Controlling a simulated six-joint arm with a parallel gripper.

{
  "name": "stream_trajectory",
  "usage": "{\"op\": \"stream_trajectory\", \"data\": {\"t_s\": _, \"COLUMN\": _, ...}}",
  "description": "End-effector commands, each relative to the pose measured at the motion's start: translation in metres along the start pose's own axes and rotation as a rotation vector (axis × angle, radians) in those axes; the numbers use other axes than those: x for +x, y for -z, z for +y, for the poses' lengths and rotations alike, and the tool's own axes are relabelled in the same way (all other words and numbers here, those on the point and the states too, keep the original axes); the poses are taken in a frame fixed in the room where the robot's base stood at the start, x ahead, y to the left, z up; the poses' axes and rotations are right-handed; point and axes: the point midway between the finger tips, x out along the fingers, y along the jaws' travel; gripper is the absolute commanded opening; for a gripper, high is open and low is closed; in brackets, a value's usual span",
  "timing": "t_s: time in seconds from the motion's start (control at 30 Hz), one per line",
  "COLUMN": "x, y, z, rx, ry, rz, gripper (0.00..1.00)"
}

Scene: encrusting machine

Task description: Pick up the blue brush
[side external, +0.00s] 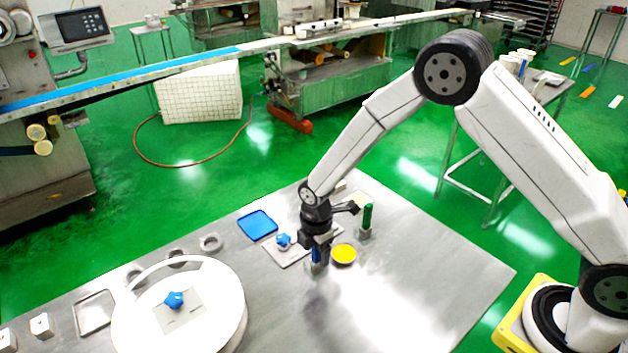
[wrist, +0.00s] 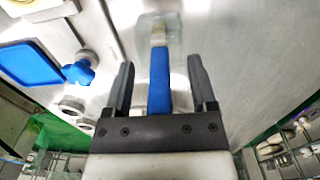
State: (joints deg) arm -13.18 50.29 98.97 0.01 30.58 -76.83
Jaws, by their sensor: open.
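The blue brush (wrist: 159,80) lies between the two fingers of my gripper (wrist: 158,68) in the wrist view, with a visible gap on each side. Its far end meets a pale translucent block (wrist: 172,35), which looks like its holder. In the side view the brush (side external: 316,255) shows as a small blue patch below my gripper (side external: 317,243), which is low over the steel table. My gripper is open around the handle. The fingers hide most of the brush in the side view.
A green-handled brush (side external: 367,216) stands upright in a holder to the right. A blue tray (side external: 257,224) and a blue star knob (side external: 283,239) are left. The front right of the table (side external: 430,290) is clear.

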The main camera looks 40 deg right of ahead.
Motion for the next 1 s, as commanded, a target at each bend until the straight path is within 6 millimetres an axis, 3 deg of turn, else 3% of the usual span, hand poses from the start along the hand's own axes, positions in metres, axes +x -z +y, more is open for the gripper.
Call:
{"op": "stream_trajectory", "data": {"t_s": 0.37, "x": -0.0005, "y": 0.0, "z": 0.0, "rx": 0.0, "ry": 0.0, "rz": 0.0, "gripper": 0.73}}
{"op": "stream_trajectory", "data": {"t_s": 0.6, "x": -0.0005, "y": 0.0, "z": 0.0, "rx": 0.0, "ry": 0.0, "rz": 0.0, "gripper": 0.0}}
{"op": "stream_trajectory", "data": {"t_s": 1.0, "x": -0.002, "y": 0.0, "z": 0.0002, "rx": 0.0, "ry": 0.0, "rz": 0.0, "gripper": 0.0}}
